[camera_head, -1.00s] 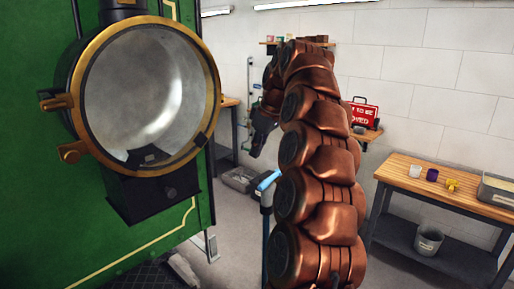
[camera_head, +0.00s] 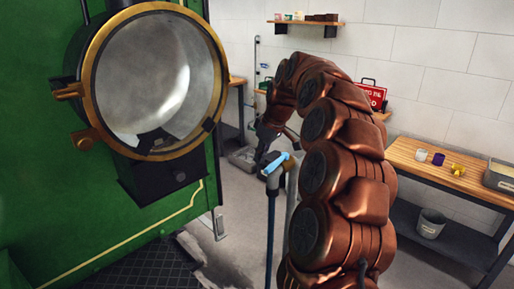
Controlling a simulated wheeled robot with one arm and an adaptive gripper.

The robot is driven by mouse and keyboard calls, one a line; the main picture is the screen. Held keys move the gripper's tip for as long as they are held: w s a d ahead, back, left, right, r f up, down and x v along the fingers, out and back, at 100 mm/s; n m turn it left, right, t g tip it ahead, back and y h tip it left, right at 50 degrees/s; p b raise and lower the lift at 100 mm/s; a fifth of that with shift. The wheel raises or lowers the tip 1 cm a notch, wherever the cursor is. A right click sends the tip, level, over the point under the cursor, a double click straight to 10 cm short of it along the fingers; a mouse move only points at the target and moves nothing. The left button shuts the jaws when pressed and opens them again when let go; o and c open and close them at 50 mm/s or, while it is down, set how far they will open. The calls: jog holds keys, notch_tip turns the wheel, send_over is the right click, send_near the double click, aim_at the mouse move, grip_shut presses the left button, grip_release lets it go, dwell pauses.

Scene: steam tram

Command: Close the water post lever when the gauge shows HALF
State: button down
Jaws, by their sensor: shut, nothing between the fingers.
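The water post (camera_head: 271,220) is a thin blue-grey upright in the lower middle of the head view. A light blue lever (camera_head: 276,164) sits at its top, slightly tilted. My gripper (camera_head: 260,158) is dark, points down and is shut and empty. It appears just left of and above the lever in the picture; whether it touches the lever I cannot tell. I see no readable gauge.
A large brass-rimmed headlamp (camera_head: 152,80) on the green tram front (camera_head: 40,200) fills the left. A wooden workbench (camera_head: 410,160) with small cups stands at right. A wall shelf (camera_head: 310,23) hangs at the back.

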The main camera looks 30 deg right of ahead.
jog(key=shift+s+d+f+p, duration=0.15)
jog(key=shift+s+d+p, duration=0.05)
jog(key=shift+s, duration=0.3)
jog(key=shift+s+d+f+p, duration=0.15)
jog(key=shift+s+d, duration=0.05)
jog(key=shift+s, duration=0.3)
jog(key=shift+s+b, duration=0.15)
jog(key=shift+b, duration=0.15)
